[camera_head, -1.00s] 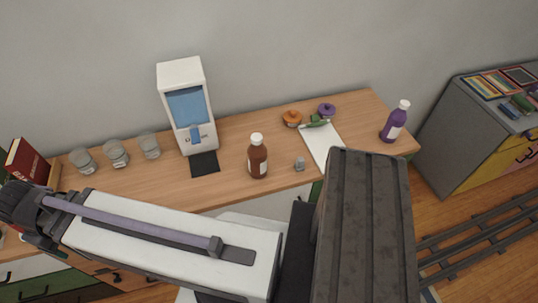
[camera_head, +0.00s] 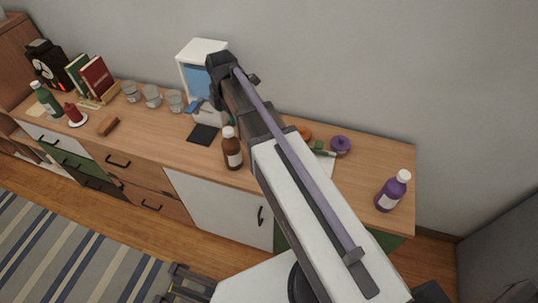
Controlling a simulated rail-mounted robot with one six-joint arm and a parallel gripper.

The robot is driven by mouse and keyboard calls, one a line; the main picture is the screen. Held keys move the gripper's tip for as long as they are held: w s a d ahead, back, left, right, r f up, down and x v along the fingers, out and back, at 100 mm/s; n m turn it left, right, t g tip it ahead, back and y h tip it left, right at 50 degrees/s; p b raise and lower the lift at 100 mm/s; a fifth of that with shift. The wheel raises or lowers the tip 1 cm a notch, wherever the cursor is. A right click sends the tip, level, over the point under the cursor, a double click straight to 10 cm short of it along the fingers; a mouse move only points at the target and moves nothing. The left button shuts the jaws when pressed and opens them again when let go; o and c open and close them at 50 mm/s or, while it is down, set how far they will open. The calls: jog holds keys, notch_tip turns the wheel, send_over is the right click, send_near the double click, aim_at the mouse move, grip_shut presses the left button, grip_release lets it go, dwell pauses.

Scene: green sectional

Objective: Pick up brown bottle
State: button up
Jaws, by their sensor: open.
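The brown bottle (camera_head: 232,152) has a white cap and a pale label. It stands upright on the wooden counter (camera_head: 372,160), near its front edge. My arm reaches from the lower right over the counter, to the right of the bottle in the picture. Its dark far end is in front of the white dispenser (camera_head: 187,62), above the bottle in the picture. I cannot make out gripper fingers there. The bottle stands apart from the arm and nothing holds it.
A black mat (camera_head: 203,135) lies left of the bottle. Several glasses (camera_head: 152,96) stand farther left. A purple bottle (camera_head: 391,192) stands at the right end. My arm partly hides an orange lidded pot (camera_head: 304,132) beside a purple one (camera_head: 341,145). Front counter space is clear around the bottle.

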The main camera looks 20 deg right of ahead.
aim_at(228, 130)
jog(key=shift+s+d+n, duration=0.1)
jog(key=shift+d+n, duration=0.05)
jog(key=shift+n, duration=0.55)
jog(key=shift+w+a+f+n, duration=0.25)
jog(key=shift+w+a+n, duration=0.45)
jog(key=shift+a, duration=0.1)
jog(key=shift+s+d, duration=0.1)
jog(key=shift+s, duration=0.05)
notch_tip(228, 130, down, 6)
jog(key=b, duration=0.6)
jog(key=shift+r, duration=0.1)
jog(key=shift+s+d+r, duration=0.1)
notch_tip(228, 130, down, 5)
jog(key=b, duration=0.5)
jog(key=shift+f, duration=0.2)
jog(key=shift+r, duration=0.2)
grip_shut()
